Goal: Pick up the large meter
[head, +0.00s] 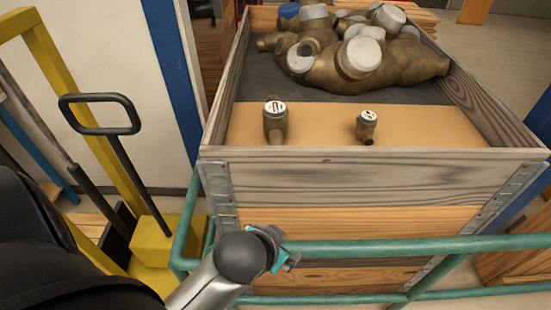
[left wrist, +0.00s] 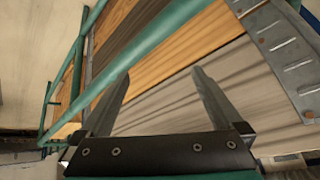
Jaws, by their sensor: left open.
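Two brass meters with white faces stand apart on a tan board in the wooden crate (head: 350,180). The larger of these two meters (head: 275,125) is on the left, and the smaller meter (head: 366,128) is to its right. My left gripper (head: 284,252) is outside the crate's front wall, below the rim and near the green rail. It is lower than both meters and touches neither. The left wrist view shows its two fingers (left wrist: 160,75) spread, with nothing between them and wooden planks beyond. No meter shows in that view. My right gripper is not in view.
Several bigger brass bodies with grey caps (head: 360,58) are piled at the back of the crate. A green rail (head: 400,245) runs across the crate's front. A yellow frame with a black handle (head: 100,112) stands at the left. The board around the two meters is clear.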

